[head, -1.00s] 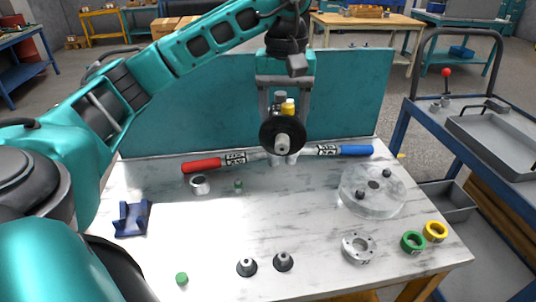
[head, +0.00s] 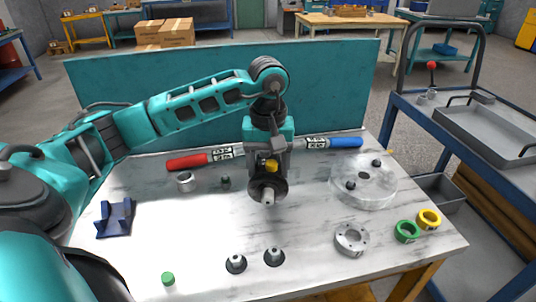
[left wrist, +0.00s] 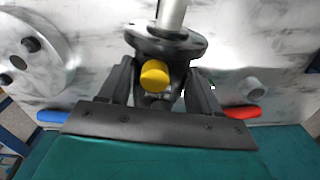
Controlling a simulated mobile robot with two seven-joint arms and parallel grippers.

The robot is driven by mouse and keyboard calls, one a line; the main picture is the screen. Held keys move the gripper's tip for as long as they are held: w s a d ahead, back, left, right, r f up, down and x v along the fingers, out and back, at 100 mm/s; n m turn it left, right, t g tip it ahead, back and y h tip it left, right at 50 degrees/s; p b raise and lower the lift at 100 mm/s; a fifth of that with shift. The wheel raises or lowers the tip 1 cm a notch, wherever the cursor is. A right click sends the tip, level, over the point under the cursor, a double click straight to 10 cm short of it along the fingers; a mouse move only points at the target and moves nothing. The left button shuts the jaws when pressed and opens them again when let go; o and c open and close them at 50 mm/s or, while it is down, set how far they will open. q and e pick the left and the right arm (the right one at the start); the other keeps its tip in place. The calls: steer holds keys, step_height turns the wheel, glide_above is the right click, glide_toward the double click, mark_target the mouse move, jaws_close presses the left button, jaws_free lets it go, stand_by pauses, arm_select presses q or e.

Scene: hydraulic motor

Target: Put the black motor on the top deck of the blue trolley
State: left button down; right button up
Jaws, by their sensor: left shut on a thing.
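The black motor (head: 268,192) has a round black flange, a pale shaft and a yellow cap. My left gripper (head: 267,165) is shut on it and holds it over the middle of the marble-topped table, with the shaft pointing toward the head camera. In the left wrist view the motor (left wrist: 165,45) sits between the two fingers of the gripper (left wrist: 157,85), the yellow cap facing that camera. Whether the motor touches the table is hard to tell. The blue trolley (head: 440,145) stands right of the table; its top deck (head: 420,113) is grey. My right gripper is not in view.
On the deck are a grey tray (head: 475,140) and a red-knobbed part (head: 432,80). A teal panel (head: 330,95) stands behind.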

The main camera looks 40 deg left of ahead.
arm_select(q)
steer(key=shift+f, duration=1.95)
steer(key=shift+f+b, duration=0.2)
steer(key=shift+b, duration=0.15)
steer(key=shift+c, duration=1)
jaws_free()
